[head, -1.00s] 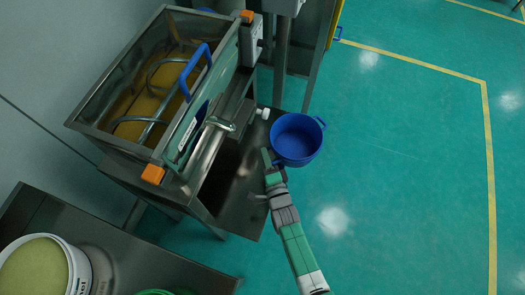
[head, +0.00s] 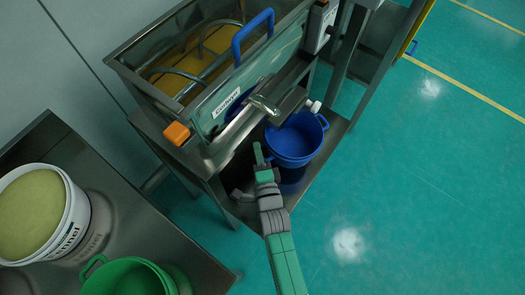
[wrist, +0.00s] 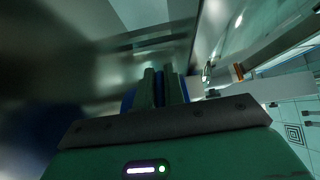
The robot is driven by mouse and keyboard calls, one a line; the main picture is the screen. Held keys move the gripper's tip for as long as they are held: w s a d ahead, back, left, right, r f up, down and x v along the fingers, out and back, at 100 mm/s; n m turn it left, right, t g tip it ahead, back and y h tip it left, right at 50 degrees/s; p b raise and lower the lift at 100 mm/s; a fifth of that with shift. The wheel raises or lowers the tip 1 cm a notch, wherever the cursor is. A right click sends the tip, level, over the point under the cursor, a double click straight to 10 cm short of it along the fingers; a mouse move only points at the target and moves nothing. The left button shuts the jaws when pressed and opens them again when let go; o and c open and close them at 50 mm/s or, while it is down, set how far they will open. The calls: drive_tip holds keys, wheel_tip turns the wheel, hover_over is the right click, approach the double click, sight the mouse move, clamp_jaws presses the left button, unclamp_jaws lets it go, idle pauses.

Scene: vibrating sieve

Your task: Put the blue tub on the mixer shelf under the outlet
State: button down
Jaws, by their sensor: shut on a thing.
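The blue tub (head: 293,147) is upright over the mixer shelf (head: 336,131), a dark metal plate below the mixer. A dark blue reflection shows below the tub; I cannot tell whether it touches the shelf. The metal outlet (head: 264,104) juts from the mixer front, close above the tub's left rim in the picture. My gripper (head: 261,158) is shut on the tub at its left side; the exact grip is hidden. In the wrist view my gripper's fingers (wrist: 164,88) are close together, with a strip of blue tub (wrist: 127,102) beside them.
The mixer trough (head: 200,65) holds yellow material and has a blue handle (head: 252,36). A metal table (head: 95,165) at left carries a white bucket (head: 75,215) and a green tub (head: 125,275). The green floor (head: 420,200) at right is clear.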

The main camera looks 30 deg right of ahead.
drive_tip(key=shift+f+b, duration=2.6)
drive_tip(key=shift+f, duration=0.8)
drive_tip(key=shift+f+b, duration=0.6)
drive_tip(key=c, duration=1.4)
unclamp_jaws()
drive_tip(key=p+v, duration=0.3)
drive_tip(key=v, duration=0.4)
drive_tip(key=shift+s+a, duration=0.15)
drive_tip(key=shift+s, duration=0.25)
